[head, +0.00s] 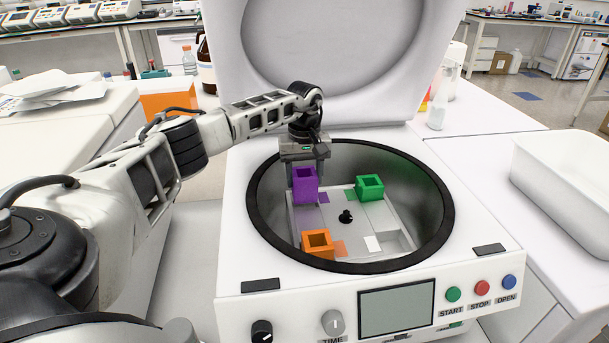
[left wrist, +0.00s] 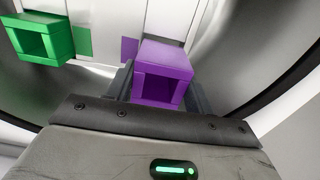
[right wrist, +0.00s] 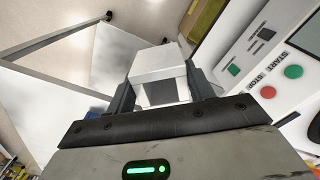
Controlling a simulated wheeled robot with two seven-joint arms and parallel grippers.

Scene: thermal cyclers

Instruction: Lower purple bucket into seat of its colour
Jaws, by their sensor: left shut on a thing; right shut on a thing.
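The purple bucket (head: 305,188) is an open-topped square cup in my left gripper (head: 304,168), inside the round chamber, at the far-left corner of the white rotor (head: 345,240). It also shows between the fingers in the left wrist view (left wrist: 162,70). A purple patch (head: 323,198) on the rotor lies right beside it; the seat under the bucket is hidden. I cannot tell whether the bucket touches the rotor. A green bucket (head: 370,187) sits at the far right, an orange bucket (head: 318,242) at the near left. My right gripper (right wrist: 165,88) is shut on a white bucket (right wrist: 160,68).
The near-right corner, beside a white patch (head: 372,243), holds no bucket. A black knob (head: 346,216) stands at the rotor's centre. The dark chamber rim (head: 447,215) surrounds everything, and the raised lid (head: 330,50) stands behind. A white bin (head: 565,170) stands at right.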

